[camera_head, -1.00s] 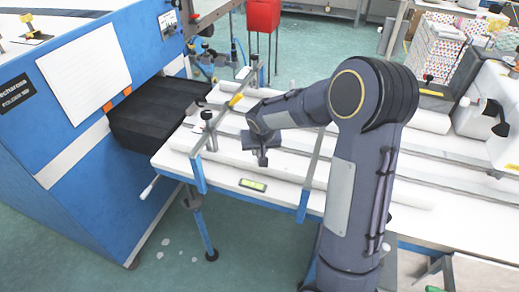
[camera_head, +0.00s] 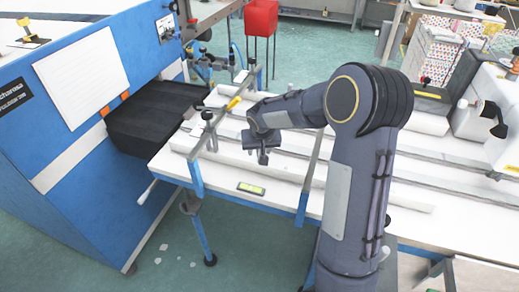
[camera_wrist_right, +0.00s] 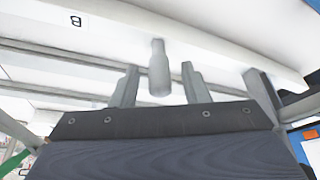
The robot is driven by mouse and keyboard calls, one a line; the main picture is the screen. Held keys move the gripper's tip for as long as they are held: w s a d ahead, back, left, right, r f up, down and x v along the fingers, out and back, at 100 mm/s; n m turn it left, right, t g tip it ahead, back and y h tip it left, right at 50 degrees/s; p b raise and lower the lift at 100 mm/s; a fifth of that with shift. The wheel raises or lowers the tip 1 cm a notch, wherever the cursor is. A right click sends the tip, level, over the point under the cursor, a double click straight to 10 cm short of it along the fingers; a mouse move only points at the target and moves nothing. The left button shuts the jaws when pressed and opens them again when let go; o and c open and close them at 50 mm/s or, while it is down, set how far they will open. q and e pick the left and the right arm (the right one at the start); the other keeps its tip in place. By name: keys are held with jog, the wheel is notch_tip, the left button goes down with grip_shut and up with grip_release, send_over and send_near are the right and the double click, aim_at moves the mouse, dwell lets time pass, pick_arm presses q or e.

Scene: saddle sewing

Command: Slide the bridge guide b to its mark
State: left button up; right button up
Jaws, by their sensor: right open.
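My right gripper (camera_head: 263,160) hangs above the white table and points down; it is open. In the right wrist view its grey fingers (camera_wrist_right: 160,88) stand apart, with a grey round post (camera_wrist_right: 158,68) showing between or just beyond them. I cannot tell whether they touch it. The post may belong to bridge guide b, but this is not certain. A small white label with the letter B (camera_wrist_right: 76,20), upside down, lies on the pale surface at upper left. In the head view a bar with upright clamps (camera_head: 208,130) crosses the table left of the gripper. My left gripper is not in view.
The white table (camera_head: 225,182) carries long rails and a second crossbar (camera_head: 313,175) right of the gripper. A small yellow-green level (camera_head: 251,188) lies near the front edge. The blue machine (camera_head: 60,190) with its black box (camera_head: 155,118) stands at left.

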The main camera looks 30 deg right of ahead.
jog(key=shift+r, duration=0.1)
jog(key=b+v, duration=0.1)
jog(key=v, duration=0.6)
jog(key=shift+s+r, duration=0.15)
jog(key=shift+r, duration=0.1)
jog(key=s+a+r+n+y, duration=0.1)
jog(key=s+a, duration=0.5)
jog(key=s, duration=0.7)
jog(key=s+a+n+t+y, duration=0.1)
jog(key=s+a+y, duration=0.3)
jog(key=s, duration=1)
jog(key=shift+s+a+r+n+y, duration=0.25)
jog(key=shift+a+r+n, duration=0.2)
jog(key=shift+a, duration=0.5)
